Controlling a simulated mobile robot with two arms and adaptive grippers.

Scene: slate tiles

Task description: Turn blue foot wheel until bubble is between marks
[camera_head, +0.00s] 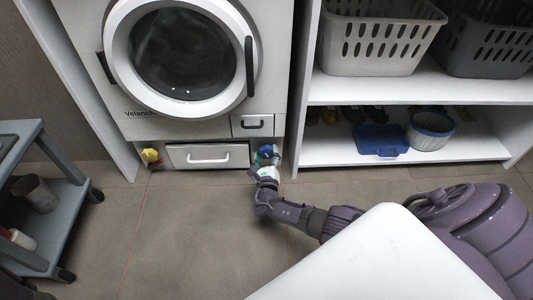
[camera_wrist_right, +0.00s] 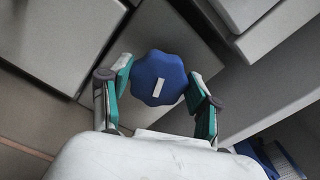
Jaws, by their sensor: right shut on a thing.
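The blue foot wheel (camera_wrist_right: 158,78) is a lobed knob with a white bar mark on its face. In the head view the blue foot wheel (camera_head: 265,152) sits low under the washer's right front corner, partly hidden by my gripper. My right gripper (camera_wrist_right: 161,80) has its green fingers on either side of the wheel and is shut on it; in the head view the right gripper (camera_head: 268,163) reaches in from the lower right. The washer (camera_head: 181,122) stands above. No bubble or marks can be made out. My left gripper is not in view.
A yellow foot wheel (camera_head: 150,155) is under the washer's left corner. A drawer (camera_head: 208,156) lies between the feet. A shelf (camera_head: 335,150) with a blue box (camera_head: 381,139) and baskets stands right. A grey cart (camera_head: 65,187) stands left. The floor in front is clear.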

